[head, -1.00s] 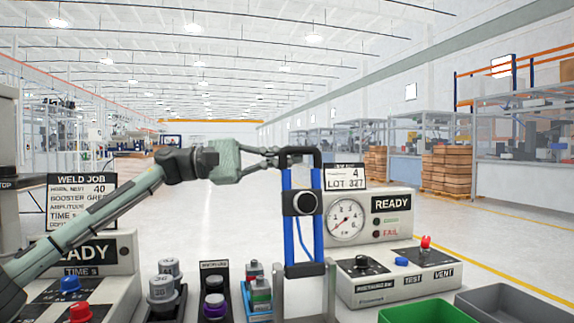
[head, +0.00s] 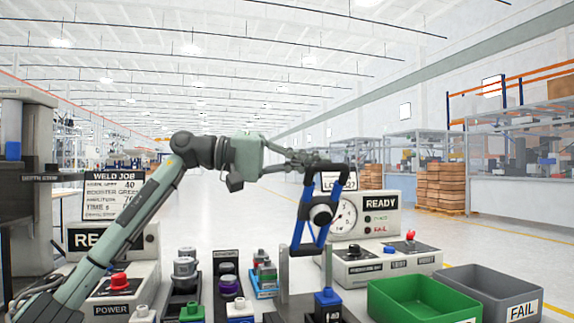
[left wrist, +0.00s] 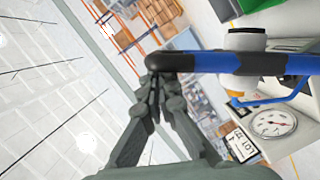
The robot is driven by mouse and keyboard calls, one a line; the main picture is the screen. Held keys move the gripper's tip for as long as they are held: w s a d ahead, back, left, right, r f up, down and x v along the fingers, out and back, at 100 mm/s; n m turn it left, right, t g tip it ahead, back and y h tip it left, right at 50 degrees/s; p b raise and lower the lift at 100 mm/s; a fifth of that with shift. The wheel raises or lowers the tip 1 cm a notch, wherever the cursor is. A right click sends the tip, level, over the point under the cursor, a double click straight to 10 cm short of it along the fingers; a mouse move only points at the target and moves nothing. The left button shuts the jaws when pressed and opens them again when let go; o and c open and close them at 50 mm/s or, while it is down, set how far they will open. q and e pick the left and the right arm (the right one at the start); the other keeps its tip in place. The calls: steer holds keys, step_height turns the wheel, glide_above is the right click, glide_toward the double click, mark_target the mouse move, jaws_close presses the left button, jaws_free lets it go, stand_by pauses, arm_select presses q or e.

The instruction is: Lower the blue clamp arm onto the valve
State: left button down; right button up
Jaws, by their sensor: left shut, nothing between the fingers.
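The blue clamp arm (head: 305,235) stands in the middle of the head view, with two blue bars, a black top handle and a round black-and-white pad at mid-length. It leans with its top to the right. My left gripper (head: 318,160) is shut and empty, its fingertips at the black handle's upper left. In the left wrist view the shut fingers (left wrist: 157,82) are right beside the handle end of the clamp arm (left wrist: 215,63); I cannot tell whether they touch. A blue-and-black part (head: 327,304), perhaps the valve, is below the clamp arm. My right gripper is out of view.
A gauge box with READY sign (head: 381,202) and a switch box (head: 368,268) stand behind to the right. A green bin (head: 425,302) and a grey FAIL bin (head: 526,311) are at the front right. Several small parts stand in holders left of the clamp.

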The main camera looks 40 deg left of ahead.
arm_select(q)
steer(key=shift+s+d+f+m, duration=0.3)
steer(key=shift+s+d+f, duration=0.1)
steer(key=shift+d, duration=0.1)
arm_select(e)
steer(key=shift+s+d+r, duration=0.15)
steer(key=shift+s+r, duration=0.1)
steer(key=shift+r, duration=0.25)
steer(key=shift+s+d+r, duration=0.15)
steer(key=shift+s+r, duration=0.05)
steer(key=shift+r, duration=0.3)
